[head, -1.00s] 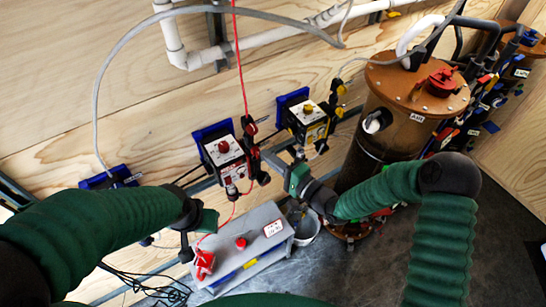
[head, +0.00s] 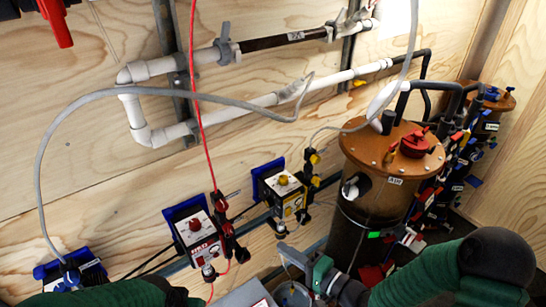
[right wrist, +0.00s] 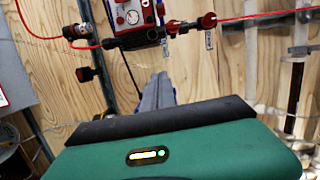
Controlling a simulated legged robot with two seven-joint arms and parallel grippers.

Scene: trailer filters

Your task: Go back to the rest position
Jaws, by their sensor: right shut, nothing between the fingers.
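My right gripper (head: 284,250) is at the bottom middle of the head view, its grey fingers pointing up and left toward the wall. In the right wrist view its fingers (right wrist: 158,90) are together with nothing between them. It is below the yellow-and-black pump box (head: 284,190) and to the right of the white pump box with a red knob (head: 197,228). I cannot see it touch either. Only part of my left arm (head: 130,293) shows at the bottom left; its gripper is out of the picture.
A brown cylinder tank (head: 385,170) with a red cap stands close to the right of my right gripper. White pipes (head: 220,112), a grey hose (head: 150,88) and a red line (head: 198,100) run along the wooden wall. A grey box (head: 245,294) shows at the bottom edge.

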